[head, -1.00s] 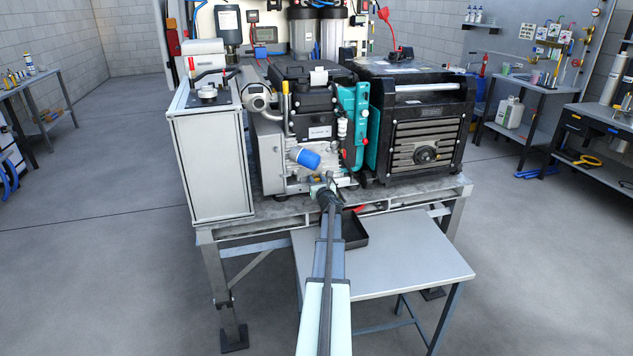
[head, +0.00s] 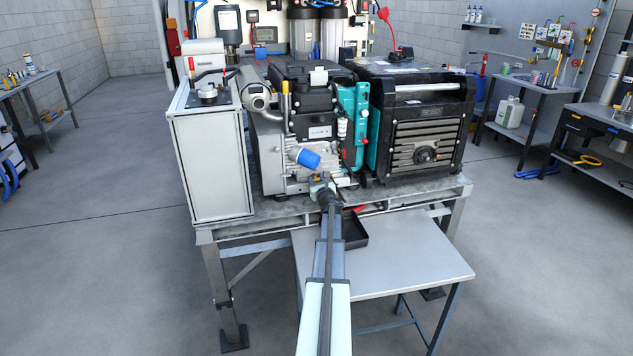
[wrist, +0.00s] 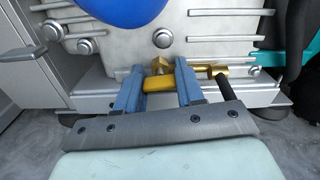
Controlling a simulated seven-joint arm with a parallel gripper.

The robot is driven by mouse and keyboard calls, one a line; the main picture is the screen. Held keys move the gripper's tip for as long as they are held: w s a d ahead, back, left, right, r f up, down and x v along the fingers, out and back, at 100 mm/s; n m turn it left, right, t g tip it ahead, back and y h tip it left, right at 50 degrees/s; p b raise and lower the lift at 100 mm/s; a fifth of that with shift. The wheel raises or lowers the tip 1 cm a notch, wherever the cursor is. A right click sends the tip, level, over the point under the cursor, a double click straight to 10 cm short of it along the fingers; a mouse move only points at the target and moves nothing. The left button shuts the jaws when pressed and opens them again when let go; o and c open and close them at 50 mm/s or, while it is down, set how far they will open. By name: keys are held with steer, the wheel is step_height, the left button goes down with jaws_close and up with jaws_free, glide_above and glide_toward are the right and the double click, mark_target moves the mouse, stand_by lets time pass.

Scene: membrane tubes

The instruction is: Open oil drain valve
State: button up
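The oil drain valve (wrist: 163,65) is a brass fitting low on the front of the engine (head: 315,130). Its yellow lever (wrist: 162,86) lies roughly sideways in the wrist view. My gripper (wrist: 158,75) is at the valve, with its two blue fingers apart, one on each side of the visible lever piece. The lever seems to continue behind the right finger; whether either finger touches it is unclear. A brass outlet with a black hose end (wrist: 226,86) is right of the fingers. In the head view my gripper (head: 322,183) hides most of the valve.
A blue oil filter (head: 309,159) sticks out just above the valve. A black drain tray (head: 354,232) sits on the low table (head: 410,265) below. A black generator (head: 420,120) is at the right, and a grey cabinet (head: 210,165) is at the left.

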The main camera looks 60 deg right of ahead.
steer(key=o, duration=0.4)
steer(key=shift+s+a, duration=0.1)
steer(key=v, duration=1.3)
steer(key=shift+s+a, duration=0.15)
steer(key=shift+s, duration=0.05)
